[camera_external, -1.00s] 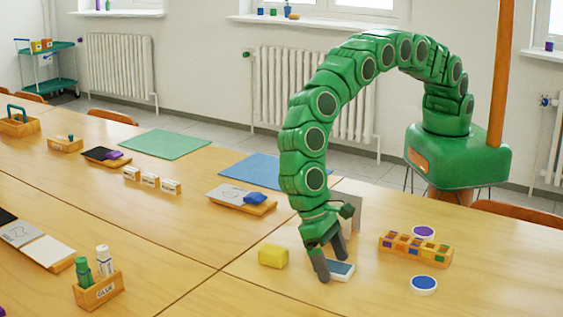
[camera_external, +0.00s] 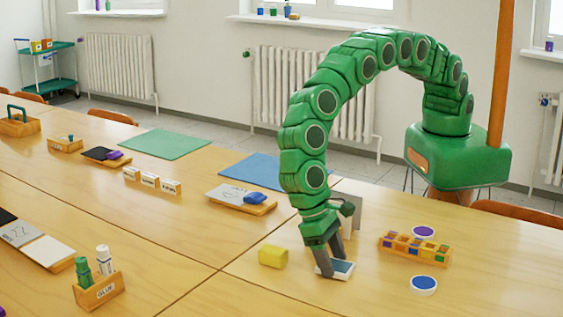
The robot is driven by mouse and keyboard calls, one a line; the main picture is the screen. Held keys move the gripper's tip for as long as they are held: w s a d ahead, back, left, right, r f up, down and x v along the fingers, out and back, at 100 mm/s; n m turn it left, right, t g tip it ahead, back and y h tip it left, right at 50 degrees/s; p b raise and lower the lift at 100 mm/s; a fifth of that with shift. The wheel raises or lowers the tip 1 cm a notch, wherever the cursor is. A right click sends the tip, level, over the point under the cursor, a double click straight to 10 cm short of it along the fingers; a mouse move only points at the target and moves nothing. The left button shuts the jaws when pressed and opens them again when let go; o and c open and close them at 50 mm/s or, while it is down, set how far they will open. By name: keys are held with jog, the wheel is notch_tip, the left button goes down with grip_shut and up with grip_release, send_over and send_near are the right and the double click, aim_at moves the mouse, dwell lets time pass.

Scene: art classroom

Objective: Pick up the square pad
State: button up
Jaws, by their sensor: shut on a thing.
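The square pad (camera_external: 344,269) has a white rim and a dark blue top and lies low at the tabletop. My gripper (camera_external: 335,269) points down at it from the green arm. Its dark grey fingers are shut on the pad, one at the near left side and one behind. The fingers cover part of the pad. I see no clear gap between the pad and the table.
On the right are a wooden tray of coloured pieces (camera_external: 447,256), a round purple pad (camera_external: 423,232) and a round blue pad (camera_external: 423,285). A grey upright panel (camera_external: 352,212) stands behind.

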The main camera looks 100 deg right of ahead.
aim_at(342, 265)
notch_tip(342, 265, up, 3)
jog(key=shift+s+d+r, duration=0.1)
jog(key=shift+s, duration=0.05)
jog(key=shift+s+d+r, duration=0.15)
jog(key=shift+r, duration=0.05)
jog(key=s+d+r, duration=0.8)
jog(key=s+r, duration=0.1)
jog(key=s, duration=0.1)
jog(key=shift+d, duration=0.3)
